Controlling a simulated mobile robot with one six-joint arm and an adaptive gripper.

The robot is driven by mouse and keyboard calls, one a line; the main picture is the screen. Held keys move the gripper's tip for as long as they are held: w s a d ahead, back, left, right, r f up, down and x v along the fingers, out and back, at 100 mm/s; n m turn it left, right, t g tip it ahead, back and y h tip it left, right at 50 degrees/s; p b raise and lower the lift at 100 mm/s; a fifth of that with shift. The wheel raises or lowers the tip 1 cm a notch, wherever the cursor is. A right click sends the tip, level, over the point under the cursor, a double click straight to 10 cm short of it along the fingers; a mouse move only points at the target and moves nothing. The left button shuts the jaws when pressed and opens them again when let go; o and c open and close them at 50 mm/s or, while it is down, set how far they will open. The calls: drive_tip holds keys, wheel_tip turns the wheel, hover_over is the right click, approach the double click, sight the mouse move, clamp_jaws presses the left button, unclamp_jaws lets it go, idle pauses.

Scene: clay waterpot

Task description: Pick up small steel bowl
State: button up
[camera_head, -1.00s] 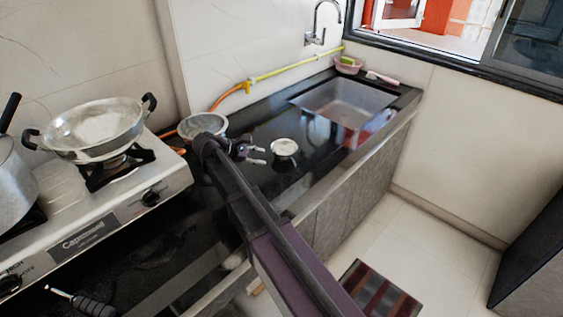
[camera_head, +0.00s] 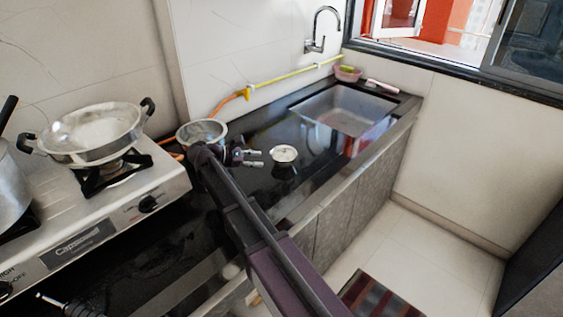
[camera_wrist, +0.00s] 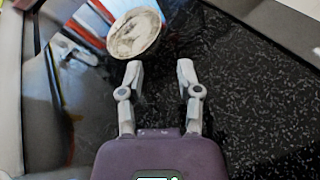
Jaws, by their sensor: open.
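The small steel bowl (camera_head: 284,153) sits on the black countertop left of the sink, looking round and shiny. In the wrist view the small steel bowl (camera_wrist: 134,33) lies beyond the fingertips, nearer the left finger. My gripper (camera_head: 261,158) is just left of the bowl in the head view, with its two fingers spread. In the wrist view my gripper (camera_wrist: 159,66) is open with nothing between the fingers. I see a small gap between the fingertips and the bowl.
A larger steel bowl (camera_head: 190,133) stands behind my gripper, partly hidden by it. A stove (camera_head: 120,215) with a two-handled pan (camera_head: 95,132) is at left. The sink (camera_head: 345,108) lies to the right, with a yellow hose (camera_head: 290,73) along the wall.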

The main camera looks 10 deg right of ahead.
sight(284, 158)
drive_tip(key=shift+b+x, duration=0.85)
drive_tip(key=shift+x, duration=2.1)
drive_tip(key=shift+d, duration=0.1)
drive_tip(key=shift+b+x, duration=0.9)
drive_tip(key=shift+x, duration=1.6)
clamp_jaws()
